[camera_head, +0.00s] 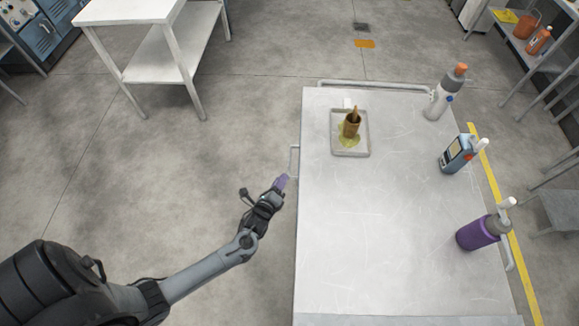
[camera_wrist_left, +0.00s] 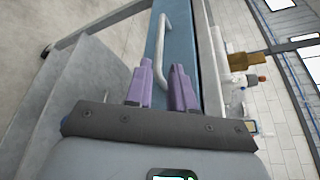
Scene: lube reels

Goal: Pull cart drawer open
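The cart (camera_head: 400,240) has a pale scratched top. In the left wrist view its drawer front (camera_wrist_left: 183,40) is blue and carries a pale bar handle (camera_wrist_left: 165,45). The drawer looks closed. A pale handle loop (camera_head: 294,160) also shows at the cart's left side in the head view. My left gripper (camera_head: 281,182) is beside that side, near the loop. In the wrist view its purple fingers (camera_wrist_left: 163,78) stand apart on either side of the handle's near end, with gaps visible. Whether they touch the bar is unclear. My right gripper is out of view.
A white table (camera_head: 132,12) stands at upper left. The floor left of the cart is clear.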

